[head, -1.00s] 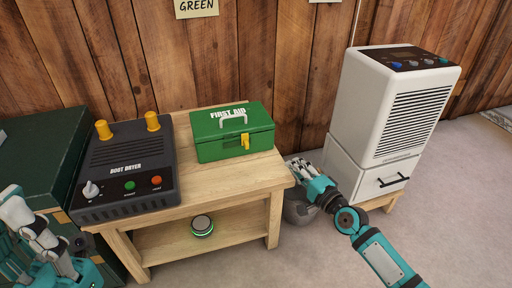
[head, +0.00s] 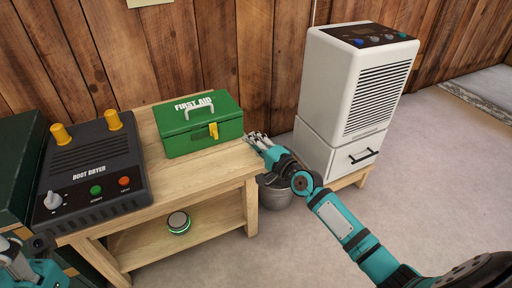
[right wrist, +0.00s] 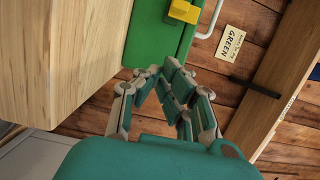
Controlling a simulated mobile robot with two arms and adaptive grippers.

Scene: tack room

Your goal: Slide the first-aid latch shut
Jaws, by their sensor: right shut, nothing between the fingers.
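The green first-aid box (head: 190,140) stands on the wooden bench, lid down, with a white handle on top. Its yellow latch (head: 213,131) is on the front face, toward the right. My right gripper (head: 254,139) is shut and empty, just right of the box by the bench's right edge, apart from the latch. Its fingers (right wrist: 155,72) meet below the latch in the wrist view. My left gripper (head: 15,262) is partly cut off at the lower left corner.
A boot dryer (head: 92,170) with yellow pegs fills the bench's left part. The bench top (head: 185,178) is bare in front of the box. A round device (head: 178,222) sits on the lower shelf. A bucket (head: 275,194) and white cabinet unit (head: 350,95) stand to the right.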

